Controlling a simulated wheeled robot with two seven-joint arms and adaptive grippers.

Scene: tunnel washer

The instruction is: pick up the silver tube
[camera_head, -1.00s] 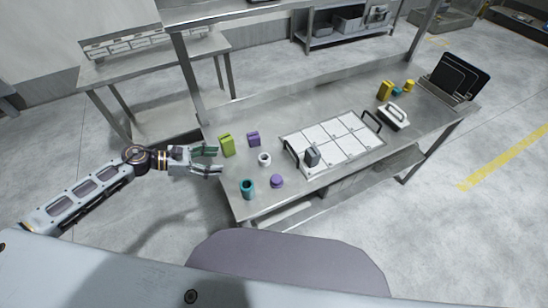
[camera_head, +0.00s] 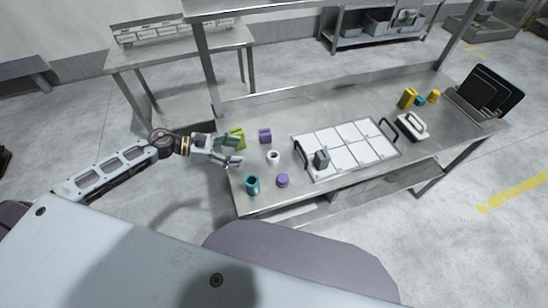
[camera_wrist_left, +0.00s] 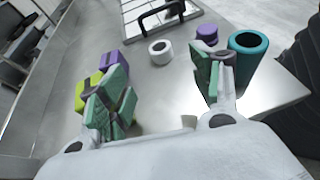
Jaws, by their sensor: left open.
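The silver tube (camera_head: 273,157) looks like a short whitish ring with a dark hole, standing upright on the near left part of the steel table. In the left wrist view the silver tube (camera_wrist_left: 161,51) is ahead, between the lines of the two fingers and beyond their tips. My left gripper (camera_head: 238,150) is open and empty at the table's left end, left of the tube and apart from it. Its green-padded fingers also show in the wrist view (camera_wrist_left: 160,85). My right gripper is not in view.
A lime-green block (camera_head: 238,132) is partly hidden by my left gripper's upper finger. A purple block (camera_head: 265,135), a teal cup (camera_head: 252,185) and a purple lidded round thing (camera_head: 283,180) surround the tube.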

